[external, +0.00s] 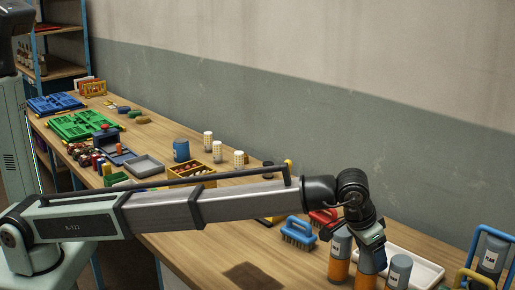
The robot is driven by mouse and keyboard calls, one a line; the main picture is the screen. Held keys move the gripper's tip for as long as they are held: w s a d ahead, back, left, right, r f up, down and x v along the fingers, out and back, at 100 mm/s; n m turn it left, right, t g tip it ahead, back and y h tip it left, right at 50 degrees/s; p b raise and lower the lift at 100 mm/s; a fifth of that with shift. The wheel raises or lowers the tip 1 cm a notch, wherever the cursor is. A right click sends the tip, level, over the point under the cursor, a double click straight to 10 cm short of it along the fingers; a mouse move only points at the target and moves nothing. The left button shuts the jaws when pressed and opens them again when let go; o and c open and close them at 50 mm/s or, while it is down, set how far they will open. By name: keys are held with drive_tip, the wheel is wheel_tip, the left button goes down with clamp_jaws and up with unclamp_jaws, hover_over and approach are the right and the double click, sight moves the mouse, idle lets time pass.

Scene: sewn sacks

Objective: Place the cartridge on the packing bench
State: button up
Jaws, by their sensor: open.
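Several grey-topped cylinders that look like cartridges stand at the near right of the wooden bench (205,262). One orange-bodied cartridge (339,262) stands upright at the left of the group. Another orange-bodied one (367,266) is directly under my gripper (372,246), its top partly hidden by it. A grey one (398,272) stands to the right, its lower part cut off by the frame. My gripper points down and is open; its fingers are small and hard to make out. I cannot tell whether it touches the cartridge below, or which cartridge the task means.
A white tray (425,268) lies behind the cylinders, and a blue-handled carrier (487,232) with a labelled grey cylinder stands at the right. Blue (298,232) and red (325,217) brushes stand left of my gripper. A dark square patch (252,277) on the bench is bare.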

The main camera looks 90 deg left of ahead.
drive_tip(key=v, duration=1.1)
drive_tip(key=shift+s, duration=0.1)
